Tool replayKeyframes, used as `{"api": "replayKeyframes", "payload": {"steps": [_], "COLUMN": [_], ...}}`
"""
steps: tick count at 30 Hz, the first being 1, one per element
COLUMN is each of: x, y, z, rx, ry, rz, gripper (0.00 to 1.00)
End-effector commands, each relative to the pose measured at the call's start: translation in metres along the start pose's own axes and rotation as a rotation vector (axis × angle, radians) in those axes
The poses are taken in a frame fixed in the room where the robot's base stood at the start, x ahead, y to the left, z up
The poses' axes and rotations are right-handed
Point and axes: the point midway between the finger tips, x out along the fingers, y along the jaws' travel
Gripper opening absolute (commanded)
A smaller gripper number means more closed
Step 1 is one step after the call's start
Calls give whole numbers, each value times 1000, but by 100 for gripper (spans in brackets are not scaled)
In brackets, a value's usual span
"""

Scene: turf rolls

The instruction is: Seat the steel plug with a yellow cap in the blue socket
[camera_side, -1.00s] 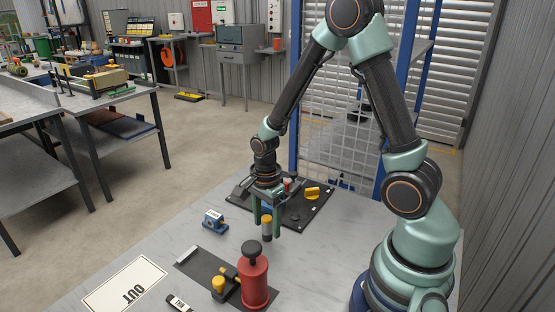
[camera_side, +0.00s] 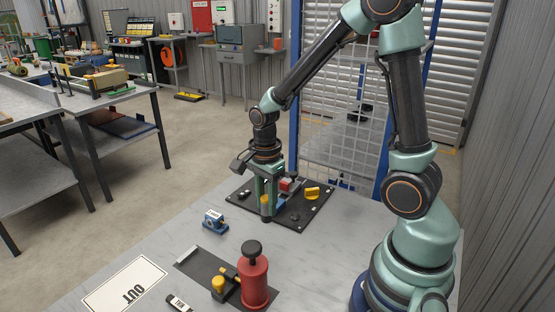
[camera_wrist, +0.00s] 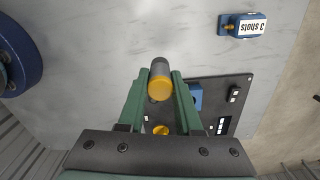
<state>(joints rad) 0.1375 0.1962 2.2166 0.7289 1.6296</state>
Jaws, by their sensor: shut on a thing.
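My gripper (camera_side: 266,207) is shut on the steel plug (camera_side: 266,212), with the plug between its green fingers. In the wrist view the plug's grey steel end (camera_wrist: 160,66) and yellow cap (camera_wrist: 159,90) show between the fingertips (camera_wrist: 161,79). In the side view the plug hangs upright, yellow cap above, over the near edge of the black board. A blue block on the board, which looks like the blue socket (camera_wrist: 195,97), is just right of the right finger in the wrist view. In the side view it is mostly hidden behind the gripper. The plug is apart from it.
The black board (camera_side: 312,212) also carries a yellow knob (camera_side: 312,193) and a red part (camera_side: 286,184). A small blue labelled box (camera_side: 214,220) stands to the left. A red cylinder (camera_side: 254,280), a yellow-topped part (camera_side: 218,286) and an OUT sign (camera_side: 125,287) lie nearer the camera.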

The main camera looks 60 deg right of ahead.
Motion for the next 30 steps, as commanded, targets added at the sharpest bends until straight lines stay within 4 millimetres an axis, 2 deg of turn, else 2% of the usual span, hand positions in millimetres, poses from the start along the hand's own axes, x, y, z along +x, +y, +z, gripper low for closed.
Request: {"api": "replayKeyframes", "payload": {"steps": [1,6,12,20,23,30], "x": [-18,-66,-110,-137,-142,-148], "y": [-3,-2,-1,-6,-20,-58], "z": [0,0,0,-5,-20,-70], "rx": [0,0,0,2,6,6], "ry": [-1,-1,0,0,0,0], "rz": [-12,-11,-7,-1,0,2], "gripper": [0,0,0,0,0,0]}}
